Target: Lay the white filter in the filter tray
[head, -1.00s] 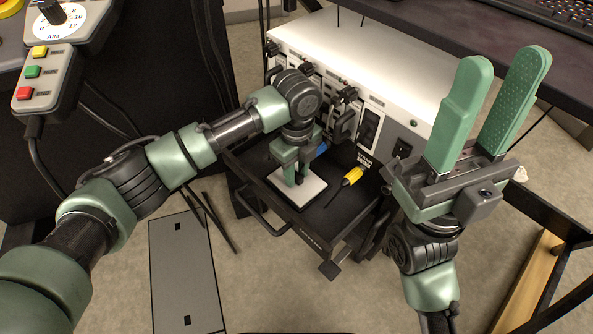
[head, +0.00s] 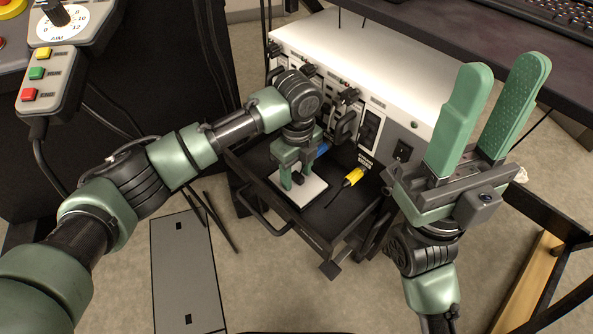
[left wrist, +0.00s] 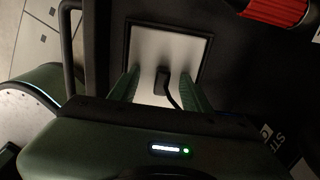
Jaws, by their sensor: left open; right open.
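The white filter (head: 313,187) is a flat square plate with a black handle (left wrist: 162,79) in its middle. It lies flat inside a thin dark square rim, seemingly the filter tray (left wrist: 211,48), on the black pulled-out drawer. My left gripper (head: 299,179) is open just above the filter, its fingers on either side of the handle and apart from it. In the left wrist view the filter (left wrist: 165,48) shows between and beyond the fingers. My right gripper (head: 487,112) is open and empty, pointing up at the right, far from the filter.
A yellow-handled screwdriver (head: 351,178) lies on the drawer right of the filter, with a blue object (head: 322,149) behind. A red ribbed object (left wrist: 278,11) shows in the left wrist view. The white instrument box (head: 375,70) stands behind the drawer. A dark desk (head: 450,40) is at upper right.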

